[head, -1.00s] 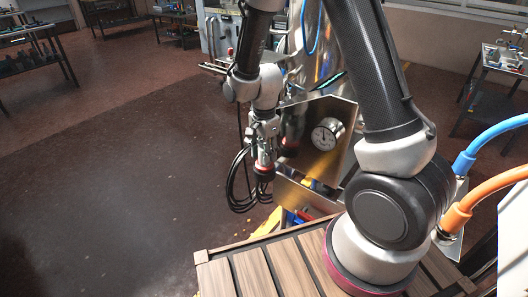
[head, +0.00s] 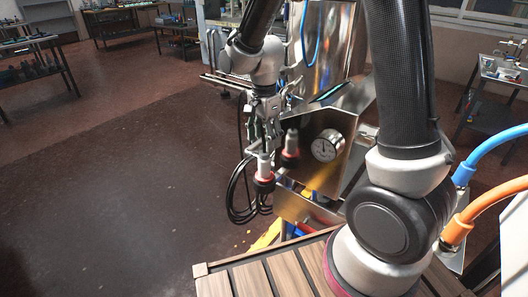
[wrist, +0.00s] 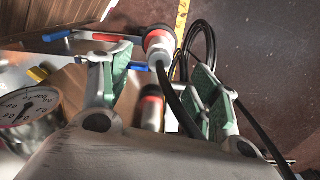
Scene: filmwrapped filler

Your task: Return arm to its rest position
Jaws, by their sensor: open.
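My gripper (head: 264,138) is open and empty in the middle of the head view, pointing down. A plug with a pale top and red ring (head: 264,168) sits just below its fingertips, beside a metal panel (head: 322,178). In the wrist view my gripper (wrist: 165,85) shows two spread fingers with green pads. The plug (wrist: 158,42) lies beyond them, with a black cable (wrist: 176,98) running from it between the fingers. A second similar red-ringed shape (wrist: 152,108) shows there; I cannot tell whether it is a reflection.
A round gauge (head: 327,145) is on the metal machine, close right of the gripper. Looped black cable (head: 240,192) hangs beside the plug. A slatted wooden surface (head: 250,280) is in front. Open floor (head: 110,205) lies to the left; benches (head: 35,70) stand farther back.

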